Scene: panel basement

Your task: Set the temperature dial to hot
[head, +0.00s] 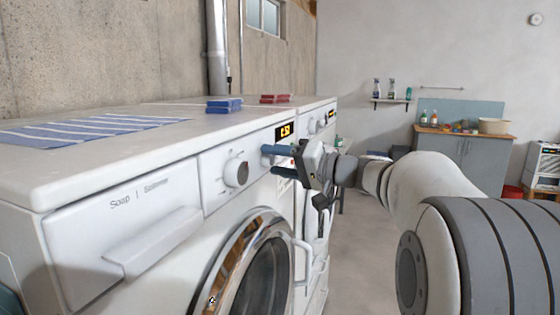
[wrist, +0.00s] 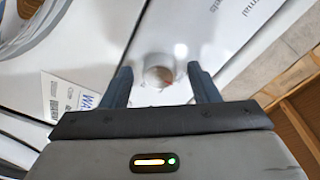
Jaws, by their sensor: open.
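A white washing machine (head: 130,165) stands at the left in the head view. A round dial (head: 236,172) sits on its front panel, left of a lit display (head: 285,132). My gripper (head: 267,156) is at the panel just below the display, its dark blue fingers pointing at it. In the wrist view a small round white knob (wrist: 158,73) with a reddish mark lies between the open fingers, with a gap on each side. I cannot tell for certain that it is the temperature dial; its setting is not readable.
A soap drawer (head: 125,235) and the round door (head: 255,270) with a projecting handle are on the machine's front. A striped cloth (head: 75,131) and blue stack (head: 224,105) lie on top. A second machine stands beyond.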

